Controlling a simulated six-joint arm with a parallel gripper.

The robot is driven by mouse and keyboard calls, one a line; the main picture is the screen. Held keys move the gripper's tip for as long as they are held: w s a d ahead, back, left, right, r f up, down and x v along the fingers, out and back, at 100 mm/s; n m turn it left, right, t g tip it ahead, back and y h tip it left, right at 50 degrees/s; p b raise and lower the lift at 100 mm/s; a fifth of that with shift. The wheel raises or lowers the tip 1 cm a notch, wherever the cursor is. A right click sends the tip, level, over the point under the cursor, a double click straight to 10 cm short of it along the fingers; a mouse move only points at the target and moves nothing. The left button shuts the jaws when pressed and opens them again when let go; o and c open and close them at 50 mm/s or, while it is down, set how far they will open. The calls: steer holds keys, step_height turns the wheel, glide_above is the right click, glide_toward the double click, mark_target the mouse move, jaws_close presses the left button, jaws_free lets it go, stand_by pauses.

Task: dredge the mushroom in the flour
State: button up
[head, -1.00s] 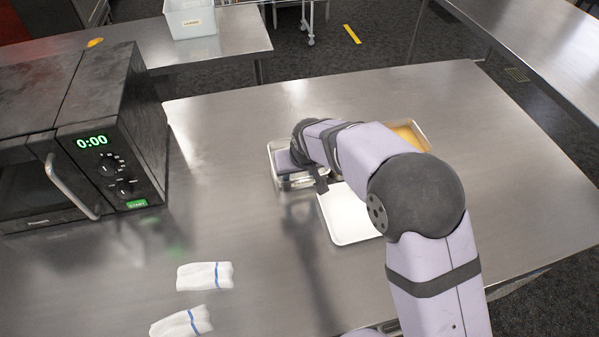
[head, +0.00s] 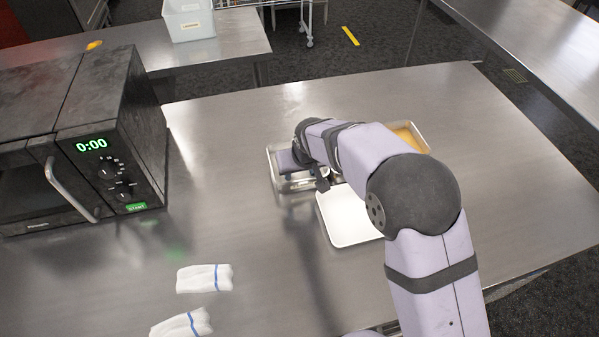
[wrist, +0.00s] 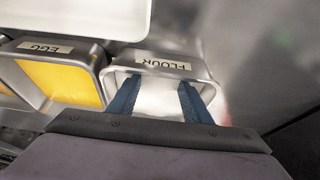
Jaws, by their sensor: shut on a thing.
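The steel tray labelled FLOUR (wrist: 207,72) holds white flour and lies below my gripper (wrist: 160,88). It also shows in the head view as a metal tray (head: 277,184), partly covered by my wrist. My gripper's two blue fingers point into this tray, with a gap between them. My gripper is shut on the mushroom, but its outline cannot be told apart from the white flour between the fingers. Whether it touches the flour is unclear. In the head view my arm hides the fingertips.
The EGG tray (wrist: 22,72) with yellow content adjoins the flour tray. A white tray (head: 345,222) lies nearer the front. A tray with orange content (head: 424,143) shows behind my arm. A microwave (head: 130,150) stands left; folded cloths (head: 204,278) lie in front. The table's right side is clear.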

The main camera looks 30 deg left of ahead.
steer(key=shift+s+d, duration=0.3)
stand_by(0.5)
steer(key=o, duration=1.1)
steer(key=shift+r, duration=0.15)
steer(key=shift+o, duration=0.2)
steer(key=shift+b+v, duration=1.1)
steer(key=shift+v, duration=2.45)
